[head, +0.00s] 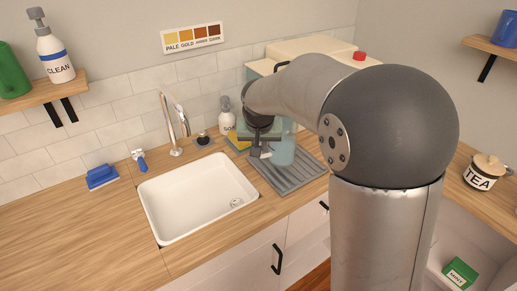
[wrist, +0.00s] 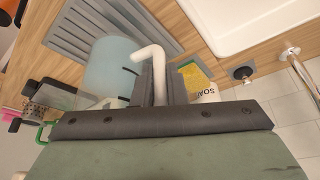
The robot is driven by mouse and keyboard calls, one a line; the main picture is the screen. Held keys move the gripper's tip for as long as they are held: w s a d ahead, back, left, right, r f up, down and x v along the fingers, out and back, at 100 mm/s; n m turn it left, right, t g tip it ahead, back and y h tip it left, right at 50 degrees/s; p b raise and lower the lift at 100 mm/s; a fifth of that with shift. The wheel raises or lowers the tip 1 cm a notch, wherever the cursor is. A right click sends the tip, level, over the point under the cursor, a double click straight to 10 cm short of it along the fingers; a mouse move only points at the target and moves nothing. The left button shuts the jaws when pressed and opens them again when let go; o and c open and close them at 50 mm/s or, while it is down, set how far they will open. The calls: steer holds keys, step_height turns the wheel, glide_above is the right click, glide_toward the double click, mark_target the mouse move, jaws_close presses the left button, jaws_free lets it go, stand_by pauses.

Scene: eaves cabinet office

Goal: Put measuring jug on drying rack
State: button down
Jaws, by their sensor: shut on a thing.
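The measuring jug (head: 283,152) is a translucent pale blue vessel, seen at the drying rack in the head view. It also shows in the wrist view (wrist: 108,70), with a white handle (wrist: 150,53). My gripper (head: 260,152) is shut on this handle; its dark fingers (wrist: 155,84) show in the wrist view. The drying rack (head: 288,178) is a grey ribbed tray right of the sink, also in the wrist view (wrist: 72,32). The jug is over the rack's back part. Whether its base touches the rack I cannot tell.
The white sink (head: 198,196) lies left of the rack, with a tap (head: 174,125) behind it. A soap bottle (head: 226,116) and a yellow-green sponge (wrist: 194,74) are close to my gripper. The left counter is mostly clear.

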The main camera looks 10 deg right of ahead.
steer(key=shift+w+f, duration=0.45)
steer(key=shift+f, duration=1.5)
steer(key=shift+f, duration=0.2)
steer(key=c, duration=1.5)
jaws_free()
steer(key=shift+o, duration=0.2)
